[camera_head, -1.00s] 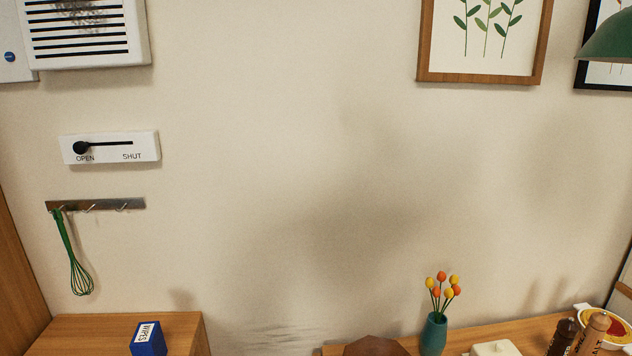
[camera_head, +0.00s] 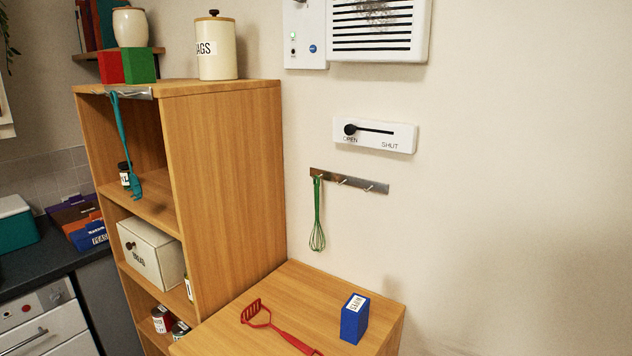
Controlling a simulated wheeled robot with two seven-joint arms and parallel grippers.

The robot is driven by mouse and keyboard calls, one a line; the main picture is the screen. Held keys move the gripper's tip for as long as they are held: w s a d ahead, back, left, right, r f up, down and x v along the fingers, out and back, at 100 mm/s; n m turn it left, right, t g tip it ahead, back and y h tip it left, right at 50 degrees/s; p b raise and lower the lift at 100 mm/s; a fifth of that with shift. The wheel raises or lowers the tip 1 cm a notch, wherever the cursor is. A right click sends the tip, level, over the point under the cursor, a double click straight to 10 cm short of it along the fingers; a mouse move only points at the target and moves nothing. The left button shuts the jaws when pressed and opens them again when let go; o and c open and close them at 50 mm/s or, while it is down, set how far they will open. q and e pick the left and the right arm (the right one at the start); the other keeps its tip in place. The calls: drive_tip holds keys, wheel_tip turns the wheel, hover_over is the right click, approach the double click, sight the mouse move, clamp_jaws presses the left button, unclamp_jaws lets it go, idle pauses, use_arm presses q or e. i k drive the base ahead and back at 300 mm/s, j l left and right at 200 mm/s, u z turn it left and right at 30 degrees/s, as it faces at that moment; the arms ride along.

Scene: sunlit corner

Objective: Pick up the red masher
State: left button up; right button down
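The red masher (camera_head: 272,325) lies flat on the low wooden cabinet top (camera_head: 300,290) in the lower middle of the head view. Its slotted head points to the back left and its handle runs toward the front right, close to the bottom edge of the picture. A blue box of wipes (camera_head: 354,318) stands upright to the right of it. Neither of my grippers shows in the view.
A tall wooden shelf (camera_head: 230,180) rises at the left of the cabinet. A green whisk (camera_head: 317,215) hangs from a metal hook rail (camera_head: 348,181) on the wall. A teal utensil (camera_head: 125,145) hangs at the shelf front. A dark counter (camera_head: 50,262) stands far left.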

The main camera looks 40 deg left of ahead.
sight(298, 342)
drive_tip(key=k+j+u, duration=0.15)
drive_tip(key=u, duration=0.25)
drive_tip(key=k+j+u, duration=0.1)
drive_tip(key=j+u, duration=0.15)
drive_tip(key=u, duration=0.15)
drive_tip(key=j+u, duration=0.25)
drive_tip(key=u, duration=0.15)
drive_tip(key=i+j+z, duration=0.25)
